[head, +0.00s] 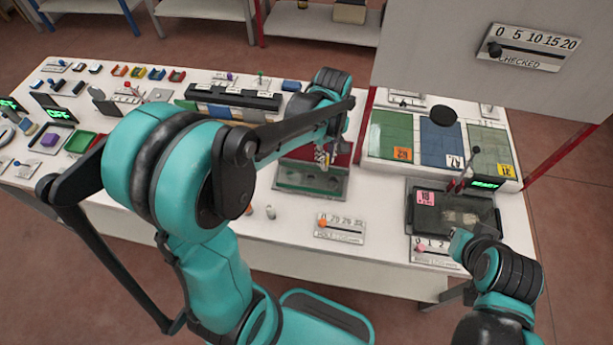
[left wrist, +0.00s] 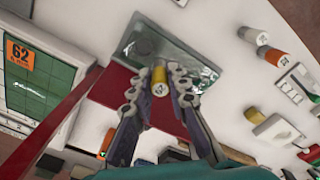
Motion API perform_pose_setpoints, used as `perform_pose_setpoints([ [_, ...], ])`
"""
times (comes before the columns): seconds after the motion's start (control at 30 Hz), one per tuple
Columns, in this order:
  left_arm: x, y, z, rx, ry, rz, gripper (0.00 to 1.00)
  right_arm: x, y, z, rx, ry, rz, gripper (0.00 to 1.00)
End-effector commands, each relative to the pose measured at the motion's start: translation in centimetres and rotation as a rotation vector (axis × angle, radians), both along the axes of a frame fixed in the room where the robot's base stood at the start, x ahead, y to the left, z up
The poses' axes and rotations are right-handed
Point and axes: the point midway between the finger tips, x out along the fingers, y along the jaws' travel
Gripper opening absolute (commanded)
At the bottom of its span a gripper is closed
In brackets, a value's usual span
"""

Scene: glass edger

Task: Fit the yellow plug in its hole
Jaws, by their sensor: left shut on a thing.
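The yellow plug (left wrist: 159,76) is between the fingertips of my left gripper (left wrist: 158,88) in the left wrist view, with a white number label on its side. My left gripper (head: 328,150) is shut on it, over the grey hole plate (head: 312,180) in the head view. The plate (left wrist: 195,72) also shows past the plug in the left wrist view; a round hole (left wrist: 143,46) lies up and left of the plug. I cannot tell whether the plug touches the plate. My right arm shows at the lower right, but its fingers are not visible.
A slider gauge (head: 340,226) lies in front. A raised tray with green and blue panels (head: 389,134) and a dark tray (head: 478,231) are at the right.

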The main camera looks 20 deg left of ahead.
Motion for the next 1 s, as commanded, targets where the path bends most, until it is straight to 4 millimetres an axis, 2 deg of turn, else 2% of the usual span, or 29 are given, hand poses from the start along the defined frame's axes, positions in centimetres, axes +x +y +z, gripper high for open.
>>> perform_pose_setpoints([
  [0.4,-0.7,8.9,-5.5,0.0,0.0,0.016,0.0,0.0,0.0,-2.3,0.0,0.0,0.0,0.0],
  [0.5,-0.8,10.3,-6.3,0.0,0.0,0.013,0.0,0.0,0.0,-2.6,0.0,0.0,0.0,0.0],
  [0.73,-0.9,11.4,-7.4,0.0,0.0,0.008,0.0,0.0,0.0,-3.0,0.0,0.0,0.0,0.0],
  [0.9,-0.9,11.3,-10.1,0.0,0.0,0.008,0.0,0.0,0.0,-4.1,0.0,0.0,0.0,0.0],
  [1.0,-0.9,11.3,-11.0,0.0,0.0,0.008,0.0,0.0,0.0,-4.3,0.0,0.0,0.0,0.0],
])
